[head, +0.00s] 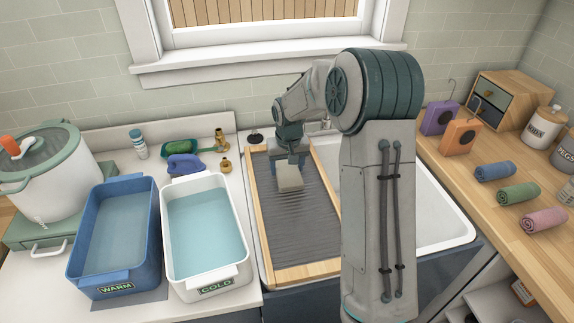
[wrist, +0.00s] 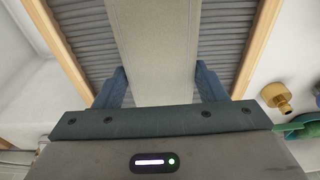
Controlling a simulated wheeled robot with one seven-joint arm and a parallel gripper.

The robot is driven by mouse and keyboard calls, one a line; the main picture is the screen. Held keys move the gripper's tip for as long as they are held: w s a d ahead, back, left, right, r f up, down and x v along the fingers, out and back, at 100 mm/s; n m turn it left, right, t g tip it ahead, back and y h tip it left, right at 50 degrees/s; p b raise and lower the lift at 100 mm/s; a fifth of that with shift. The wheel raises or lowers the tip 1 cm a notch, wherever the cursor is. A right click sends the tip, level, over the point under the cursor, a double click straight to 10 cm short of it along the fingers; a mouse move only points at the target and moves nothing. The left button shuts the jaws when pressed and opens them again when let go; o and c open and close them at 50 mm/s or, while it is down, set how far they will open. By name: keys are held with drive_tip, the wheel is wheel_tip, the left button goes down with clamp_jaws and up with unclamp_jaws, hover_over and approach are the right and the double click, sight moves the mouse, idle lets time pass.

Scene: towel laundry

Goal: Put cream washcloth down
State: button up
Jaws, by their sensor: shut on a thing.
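The cream washcloth (head: 290,177) is a small pale folded block at my gripper, over the upper part of the ridged grey washboard (head: 295,233) with its wooden frame. In the wrist view the cream washcloth (wrist: 155,45) runs as a long pale strip between the two blue fingers. My gripper (head: 291,166) is shut on it, and it shows from behind in the wrist view (wrist: 163,88). The washcloth appears low over the ridges; I cannot tell whether it touches them. My arm hides part of the sink.
Left of the board stand the white COLD tub (head: 205,289) and the blue WARM tub (head: 117,291), both with water. A white sink (head: 440,225) is at right. Rolled towels, including a blue one (head: 495,171), lie on the wooden counter. Brass fittings (head: 226,165) are near the wall.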

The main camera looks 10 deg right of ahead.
sight(288, 171)
drive_tip(key=o, duration=1)
drive_tip(key=shift+o, duration=0.2)
wheel_tip(288, 171, up, 11)
drive_tip(key=s, duration=0.2)
drive_tip(key=s+r+t, duration=0.1)
drive_tip(key=s, duration=2.8)
drive_tip(key=shift+s+r+b, duration=0.3)
drive_tip(key=shift+b, duration=0.05)
